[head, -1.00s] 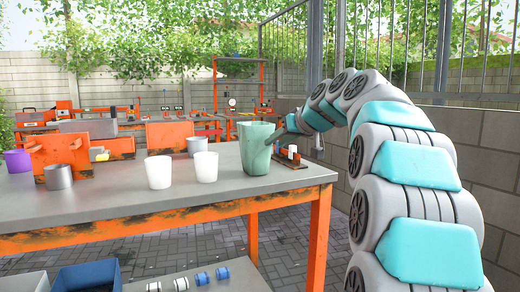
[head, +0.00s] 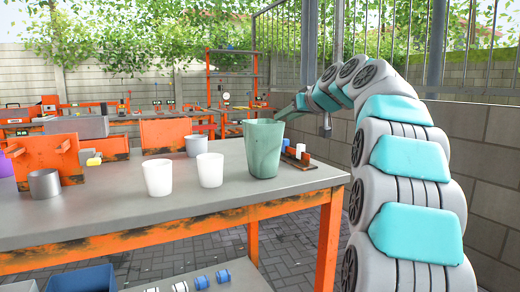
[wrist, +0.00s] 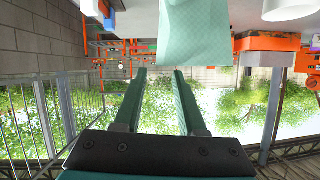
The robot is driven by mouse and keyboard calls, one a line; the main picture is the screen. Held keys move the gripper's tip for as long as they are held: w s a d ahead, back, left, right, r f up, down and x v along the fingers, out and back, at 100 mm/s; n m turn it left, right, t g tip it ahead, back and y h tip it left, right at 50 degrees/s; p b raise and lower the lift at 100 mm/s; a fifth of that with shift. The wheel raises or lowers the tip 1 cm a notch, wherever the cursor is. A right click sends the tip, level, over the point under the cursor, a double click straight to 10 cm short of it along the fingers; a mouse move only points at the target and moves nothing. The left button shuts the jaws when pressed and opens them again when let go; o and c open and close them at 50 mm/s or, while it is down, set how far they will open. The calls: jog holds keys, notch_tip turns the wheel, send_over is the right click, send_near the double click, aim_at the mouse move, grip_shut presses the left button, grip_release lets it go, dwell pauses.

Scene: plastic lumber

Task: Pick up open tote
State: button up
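A tall pale-green open container (head: 263,150) stands upright on the grey table near its right end. It also shows in the wrist view (wrist: 200,30), which is upside down, at the top just right of centre. My gripper (wrist: 159,70) has its two green fingers apart with nothing between them. In the head view my gripper (head: 284,113) is at the container's upper right, near rim height; its fingertips are partly hidden there. I cannot tell whether they touch it. A dark-blue open bin (head: 85,280) sits low at the bottom left, cut off by the frame.
Two white cups (head: 210,170) and a grey cup (head: 197,145) stand left of the container. Small blocks on a dark board (head: 298,160) lie just right of it. Orange holders and a metal cup (head: 44,184) are further left. A block wall (head: 470,130) bounds the right.

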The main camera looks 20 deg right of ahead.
jog(key=shift+d+p+x, duration=0.15)
jog(key=shift+p+x, duration=0.2)
jog(key=shift+x, duration=1.4)
jog(key=shift+d+p+x, duration=0.15)
jog(key=shift+p+x, duration=0.2)
jog(key=shift+x, duration=1.4)
jog(key=shift+w+r, duration=0.1)
jog(key=shift+r, duration=0.1)
grip_shut()
